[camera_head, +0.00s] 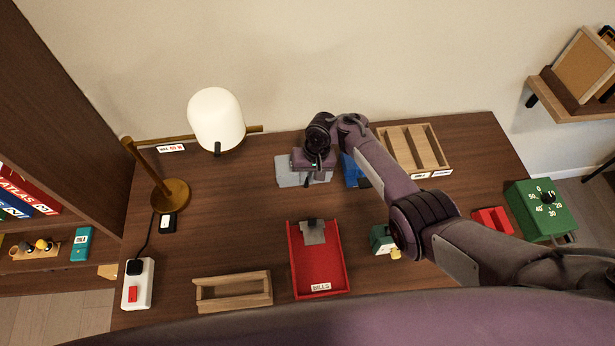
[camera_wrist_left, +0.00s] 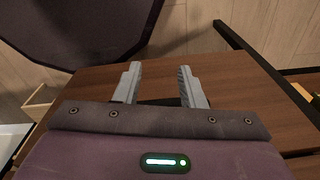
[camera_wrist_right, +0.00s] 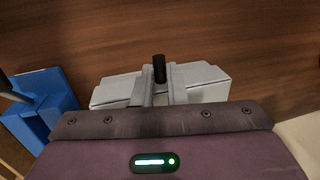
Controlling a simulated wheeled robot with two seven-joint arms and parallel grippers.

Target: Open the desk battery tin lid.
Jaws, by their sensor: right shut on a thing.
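The light grey battery tin (camera_head: 287,174) is at the back middle of the desk, partly hidden under my right gripper (camera_head: 313,178). In the right wrist view the grey tin (camera_wrist_right: 205,82) shows beyond the wrist, with a black upright knob (camera_wrist_right: 160,68) on its lid. My right gripper (camera_wrist_right: 160,95) is shut on the black knob, one finger on each side. I cannot tell whether the lid is raised from the tin. My left gripper (camera_wrist_left: 160,85) is open and empty in the left wrist view, over the wooden desk edge and floor; it is out of the head view.
A blue object (camera_head: 350,170) stands just right of the tin, with a wooden divided tray (camera_head: 443,160) beyond. A red bills tray (camera_head: 320,270), a wooden box (camera_head: 233,305) and a lamp (camera_head: 170,195) stand around.

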